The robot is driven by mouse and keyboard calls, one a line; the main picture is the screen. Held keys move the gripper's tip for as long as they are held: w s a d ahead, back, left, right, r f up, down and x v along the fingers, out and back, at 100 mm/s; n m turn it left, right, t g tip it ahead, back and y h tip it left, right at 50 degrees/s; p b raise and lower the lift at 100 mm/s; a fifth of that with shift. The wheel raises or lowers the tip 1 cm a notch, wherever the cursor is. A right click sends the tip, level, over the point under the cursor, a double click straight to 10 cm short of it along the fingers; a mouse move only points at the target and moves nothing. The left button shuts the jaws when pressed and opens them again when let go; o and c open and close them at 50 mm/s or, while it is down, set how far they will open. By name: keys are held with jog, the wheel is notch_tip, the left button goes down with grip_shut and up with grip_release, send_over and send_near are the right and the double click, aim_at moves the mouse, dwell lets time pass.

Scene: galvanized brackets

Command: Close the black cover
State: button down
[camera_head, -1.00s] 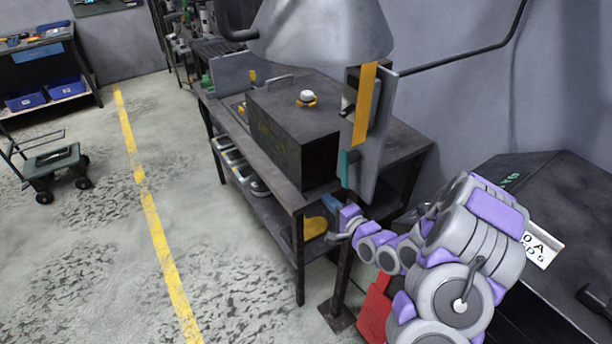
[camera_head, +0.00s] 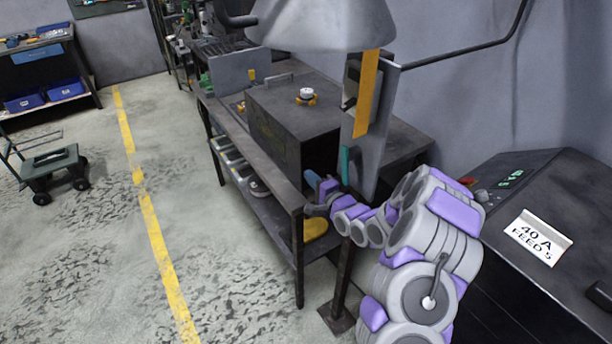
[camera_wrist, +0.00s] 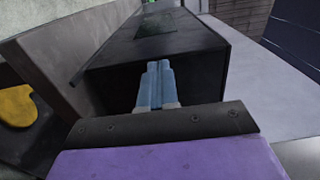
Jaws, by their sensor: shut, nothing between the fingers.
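A black box-shaped housing (camera_head: 290,120) with a handle and a white-and-orange knob on top sits on the workbench. No separate part stands out clearly as the black cover. The housing's near end is very dark, and I cannot tell whether it is open or a solid face. My gripper (camera_head: 313,179) is low by this end, with its blue fingers together and empty. In the wrist view my gripper (camera_wrist: 159,68) points at the dark end of the housing (camera_wrist: 155,40). Contact cannot be judged.
A grey upright panel (camera_head: 370,140) with an orange strip stands just right of the housing. A grey hood (camera_head: 320,25) hangs above. The workbench (camera_head: 405,150) has a lower shelf holding a yellow item (camera_head: 314,229). A dark cabinet (camera_head: 560,200) with a label is at right.

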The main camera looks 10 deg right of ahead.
aim_at(301, 167)
jog(key=shift+b+x, duration=0.4)
jog(key=shift+x, duration=1.1)
jog(key=shift+w, duration=0.1)
jog(key=p+x, duration=0.2)
jog(key=x, duration=0.2)
jog(key=shift+w+a+f, duration=0.1)
jog(key=shift+w+a, duration=0.05)
jog(key=shift+w, duration=0.15)
